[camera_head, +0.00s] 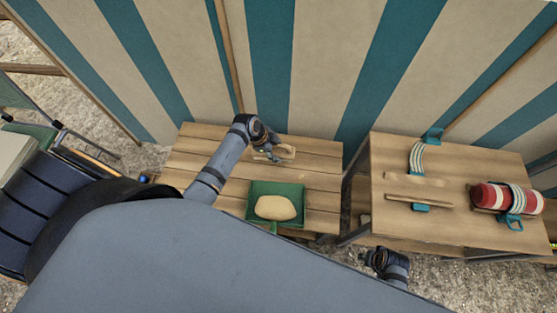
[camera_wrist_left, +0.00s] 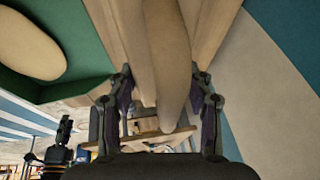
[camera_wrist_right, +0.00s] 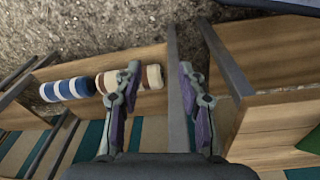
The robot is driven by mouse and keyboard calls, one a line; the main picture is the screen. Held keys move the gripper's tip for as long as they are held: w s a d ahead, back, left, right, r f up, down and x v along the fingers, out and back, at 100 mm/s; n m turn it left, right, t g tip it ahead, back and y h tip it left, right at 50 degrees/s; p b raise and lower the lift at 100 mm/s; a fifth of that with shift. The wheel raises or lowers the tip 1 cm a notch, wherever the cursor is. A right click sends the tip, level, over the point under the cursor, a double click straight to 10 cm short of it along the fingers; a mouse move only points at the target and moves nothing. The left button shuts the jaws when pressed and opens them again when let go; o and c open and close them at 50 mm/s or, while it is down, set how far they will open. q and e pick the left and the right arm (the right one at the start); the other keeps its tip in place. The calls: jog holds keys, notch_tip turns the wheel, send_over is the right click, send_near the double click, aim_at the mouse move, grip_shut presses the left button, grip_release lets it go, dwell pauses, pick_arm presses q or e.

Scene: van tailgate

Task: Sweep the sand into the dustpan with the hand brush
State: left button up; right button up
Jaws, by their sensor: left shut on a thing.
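The green dustpan (camera_head: 293,188) lies on the slatted wooden table, with a smooth beige mound of sand (camera_head: 275,207) in it. Both also show at the upper left of the left wrist view, the dustpan (camera_wrist_left: 88,55) and the sand (camera_wrist_left: 28,45). My left gripper (camera_head: 273,153) is behind the dustpan, over the table, shut on the wooden hand brush (camera_head: 287,152). The pale brush (camera_wrist_left: 168,45) runs between its fingers in the left wrist view; its bristles cannot be made out. My right gripper (camera_wrist_right: 158,85) is open and empty, low in front of the tables.
A second wooden table (camera_head: 400,170) stands to the right. It carries a red-and-white roll (camera_head: 505,197), striped straps (camera_head: 416,157) and a wooden stick (camera_head: 419,201). A gap separates the tables. A striped canvas wall (camera_head: 310,70) rises behind. Bare slats (camera_head: 215,150) show at the left table's back left.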

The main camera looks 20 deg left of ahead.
pick_arm(q)
jog(key=w+a+r+b, duration=0.2)
jog(key=w+a+b, duration=0.3)
jog(key=w+b, duration=0.1)
pick_arm(e)
jog(key=s+d+f, duration=0.2)
jog(key=s+f, duration=0.4)
jog(key=f, duration=0.4)
jog(key=s+d+f, duration=0.1)
jog(key=s+f, duration=0.4)
jog(key=f, duration=0.6)
pick_arm(q)
notch_tip(320, 180, down, 5)
jog(key=b, duration=0.5)
jog(key=shift+f, duration=0.2)
notch_tip(320, 180, down, 2)
jog(key=b, duration=0.2)
jog(key=shift+f+b, duration=0.2)
jog(key=shift+b, duration=0.1)
jog(key=shift+f, duration=0.1)
pick_arm(e)
jog(key=w+a+r, duration=0.3)
jog(key=w+r, duration=0.7)
jog(key=w, duration=0.2)
jog(key=shift+w+a+r, duration=0.2)
jog(key=shift+r, duration=0.05)
